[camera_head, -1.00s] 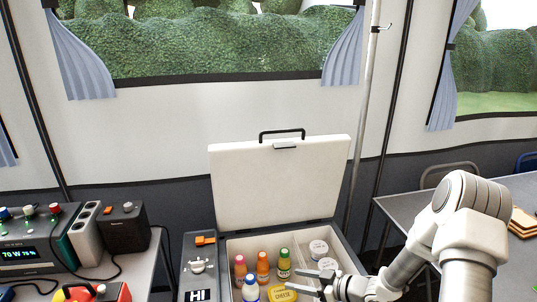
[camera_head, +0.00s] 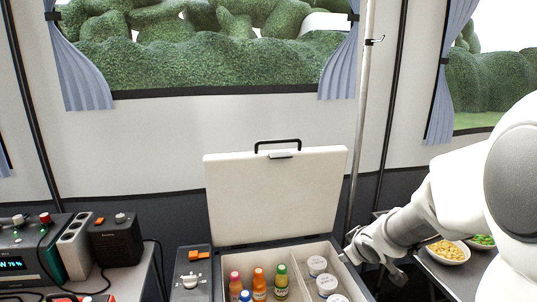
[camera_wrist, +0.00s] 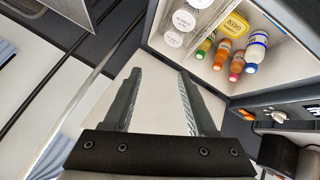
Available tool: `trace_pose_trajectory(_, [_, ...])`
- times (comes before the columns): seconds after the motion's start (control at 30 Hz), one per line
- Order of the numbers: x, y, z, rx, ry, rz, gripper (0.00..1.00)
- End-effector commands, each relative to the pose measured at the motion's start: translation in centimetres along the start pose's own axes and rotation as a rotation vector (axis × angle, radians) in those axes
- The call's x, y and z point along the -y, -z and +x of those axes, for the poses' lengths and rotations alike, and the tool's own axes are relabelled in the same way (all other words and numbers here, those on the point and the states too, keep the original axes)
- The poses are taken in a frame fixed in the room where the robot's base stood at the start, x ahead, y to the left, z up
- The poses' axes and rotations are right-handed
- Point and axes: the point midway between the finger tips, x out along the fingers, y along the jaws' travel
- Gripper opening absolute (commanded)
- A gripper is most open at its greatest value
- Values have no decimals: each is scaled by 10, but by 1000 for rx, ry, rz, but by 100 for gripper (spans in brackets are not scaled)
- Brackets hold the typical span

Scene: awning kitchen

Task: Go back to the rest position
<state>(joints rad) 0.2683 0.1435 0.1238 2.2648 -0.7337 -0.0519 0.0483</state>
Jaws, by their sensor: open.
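My gripper (camera_head: 357,250) is at the right side of the open cool box (camera_head: 342,277), near its rim, with the arm reaching in from the right. In the wrist view my gripper (camera_wrist: 158,80) is open, with nothing between its two fingers. The fingers point past the box. The box holds several bottles, among them an orange one (camera_head: 259,284) and a green-capped one (camera_head: 281,284). White-lidded tubs (camera_head: 317,266) stand at its right. A yellow cheese pack (camera_wrist: 234,25) shows in the wrist view.
The raised white lid (camera_head: 275,197) stands behind the box. A pole (camera_head: 363,120) rises to its right. On the right table are a bowl of yellow food (camera_head: 447,252) and a bowl of green food (camera_head: 482,241). A black device (camera_head: 115,240) stands on the left table.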

Motion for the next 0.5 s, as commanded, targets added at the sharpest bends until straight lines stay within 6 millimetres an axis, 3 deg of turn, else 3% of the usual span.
trace_pose_trajectory(0.27, [5,-23,-86,116,-101,184,57])
trace_pose_trajectory(0.5, [44,-57,-152,191,-68,366,57])
